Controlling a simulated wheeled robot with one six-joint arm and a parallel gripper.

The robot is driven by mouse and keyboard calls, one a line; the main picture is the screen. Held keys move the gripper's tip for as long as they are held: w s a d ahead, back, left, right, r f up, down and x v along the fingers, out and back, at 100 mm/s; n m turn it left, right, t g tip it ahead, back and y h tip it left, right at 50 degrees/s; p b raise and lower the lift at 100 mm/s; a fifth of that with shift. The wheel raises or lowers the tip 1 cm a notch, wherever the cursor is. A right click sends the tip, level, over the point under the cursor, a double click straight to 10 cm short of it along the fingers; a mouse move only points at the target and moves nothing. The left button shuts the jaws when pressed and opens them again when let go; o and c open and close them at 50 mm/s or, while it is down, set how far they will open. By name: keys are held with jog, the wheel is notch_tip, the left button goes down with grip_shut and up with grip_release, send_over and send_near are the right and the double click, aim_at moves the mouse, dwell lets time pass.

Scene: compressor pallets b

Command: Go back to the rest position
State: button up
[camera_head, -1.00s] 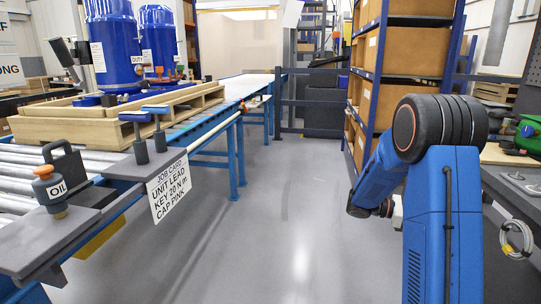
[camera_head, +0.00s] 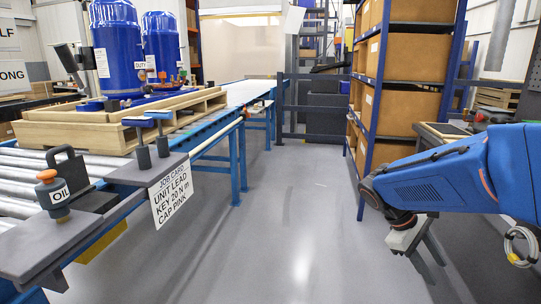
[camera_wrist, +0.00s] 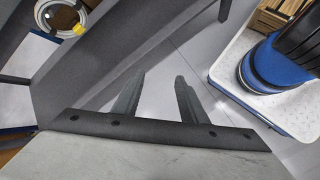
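My gripper (camera_head: 428,258) hangs at the right of the head view, at the end of my blue arm, over the grey floor. In the wrist view its two dark fingers (camera_wrist: 157,97) stand apart with bare floor between them. It is open and empty. No object touches the fingers.
A roller conveyor (camera_head: 18,183) on the left carries a wooden pallet (camera_head: 65,136) with blue compressors (camera_head: 118,50). A shelf rack (camera_head: 372,95) stands right of centre. The middle aisle floor (camera_head: 285,215) is clear.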

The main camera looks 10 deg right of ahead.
jog(key=s+a+m+t+y, duration=0.2)
jog(key=s+a+t+y, duration=0.1)
jog(key=a, duration=0.6)
jog(key=s+a+m+t+y, duration=0.3)
jog(key=s+a+t, duration=0.2)
jog(key=a, duration=0.3)
jog(key=shift+a+r+y, duration=0.2)
jog(key=shift+a+y, duration=0.2)
